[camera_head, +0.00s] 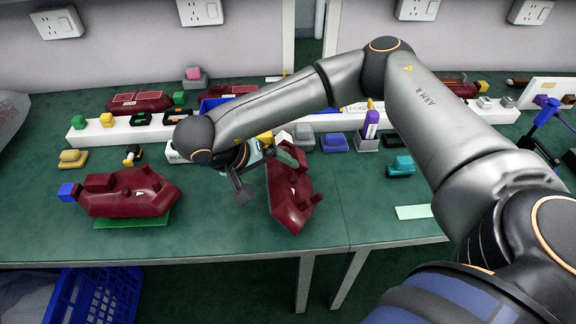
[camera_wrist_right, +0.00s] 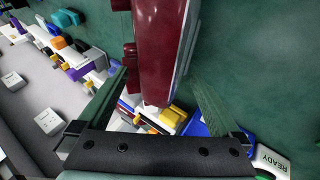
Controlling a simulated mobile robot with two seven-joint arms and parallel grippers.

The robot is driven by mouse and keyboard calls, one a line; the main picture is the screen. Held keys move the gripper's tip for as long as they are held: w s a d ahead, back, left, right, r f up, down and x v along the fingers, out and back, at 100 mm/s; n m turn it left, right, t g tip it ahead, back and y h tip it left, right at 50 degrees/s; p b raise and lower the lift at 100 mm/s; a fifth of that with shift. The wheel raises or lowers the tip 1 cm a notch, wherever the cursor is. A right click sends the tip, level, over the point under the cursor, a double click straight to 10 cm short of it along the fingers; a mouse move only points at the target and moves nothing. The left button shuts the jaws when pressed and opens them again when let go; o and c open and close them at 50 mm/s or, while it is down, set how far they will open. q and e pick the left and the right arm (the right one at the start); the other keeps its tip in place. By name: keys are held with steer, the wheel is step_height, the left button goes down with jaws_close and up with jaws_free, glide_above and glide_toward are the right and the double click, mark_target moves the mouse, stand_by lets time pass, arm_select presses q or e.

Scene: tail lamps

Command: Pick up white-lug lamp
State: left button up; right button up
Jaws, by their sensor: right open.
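A dark red lamp (camera_head: 292,197) is at the middle front of the green table, beside my right gripper (camera_head: 262,172). It is tilted in the head view, and I cannot tell whether it rests on the table. In the right wrist view the same lamp (camera_wrist_right: 160,45) reaches between the two spread fingers of my right gripper (camera_wrist_right: 163,85). The fingers are open, and no clear grip on it shows. A second dark red lamp (camera_head: 130,192) with a blue lug (camera_head: 68,191) lies at left on a green pad (camera_head: 132,219). My left gripper is not in view.
More red lamps lie at the back, one at left (camera_head: 139,102) and one at right (camera_head: 455,88). A white rail (camera_head: 95,131) carries small coloured parts. A purple-topped part (camera_head: 371,124) and a teal block (camera_head: 401,166) stand right of centre.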

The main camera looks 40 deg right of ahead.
steer(key=shift+c, duration=0.2)
jaws_close()
stand_by(0.5)
